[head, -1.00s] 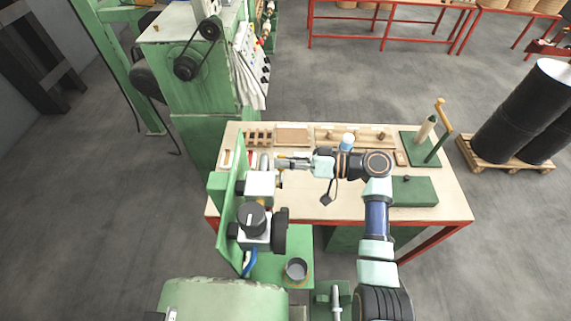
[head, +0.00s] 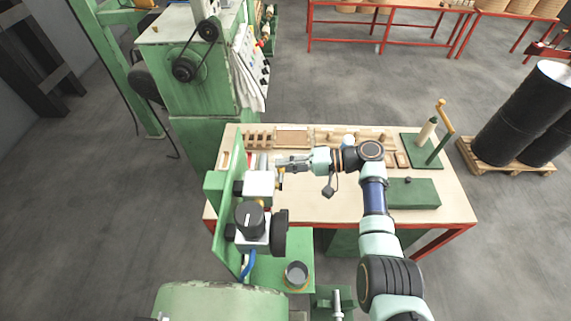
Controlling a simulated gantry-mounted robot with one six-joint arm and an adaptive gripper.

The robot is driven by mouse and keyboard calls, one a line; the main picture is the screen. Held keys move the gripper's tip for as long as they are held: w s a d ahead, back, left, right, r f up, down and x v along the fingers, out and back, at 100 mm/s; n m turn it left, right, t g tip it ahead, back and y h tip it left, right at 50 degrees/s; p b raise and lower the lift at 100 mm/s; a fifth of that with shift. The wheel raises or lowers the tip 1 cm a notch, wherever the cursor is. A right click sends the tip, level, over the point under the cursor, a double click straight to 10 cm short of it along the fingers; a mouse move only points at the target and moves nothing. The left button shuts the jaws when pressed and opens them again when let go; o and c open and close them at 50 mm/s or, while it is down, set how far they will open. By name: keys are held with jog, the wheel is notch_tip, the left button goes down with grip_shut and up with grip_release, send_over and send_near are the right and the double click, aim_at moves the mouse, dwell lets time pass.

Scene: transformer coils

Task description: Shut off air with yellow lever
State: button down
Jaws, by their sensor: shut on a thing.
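The yellow lever (head: 281,181) shows as a small yellow piece at the right side of the white box on the green upright panel, in the head view. My gripper (head: 281,165) reaches in from the right, just above the table, with its fingertips at the lever's upper end. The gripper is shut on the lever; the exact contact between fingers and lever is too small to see. The white box (head: 260,183) is fixed to the green panel (head: 228,200), left of the fingers.
A black-topped unit (head: 249,218) with a dark round part sits below the white box. A grey cup (head: 296,272) stands on a green shelf. The wooden table (head: 330,208) holds trays and a green block (head: 413,193). Its front middle is clear.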

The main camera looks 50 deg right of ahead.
jog(key=shift+f+m, duration=0.25)
jog(key=shift+m, duration=0.15)
jog(key=c, duration=1.1)
grip_release()
jog(key=shift+o, duration=0.2)
jog(key=v, duration=1.2)
jog(key=shift+r, duration=0.1)
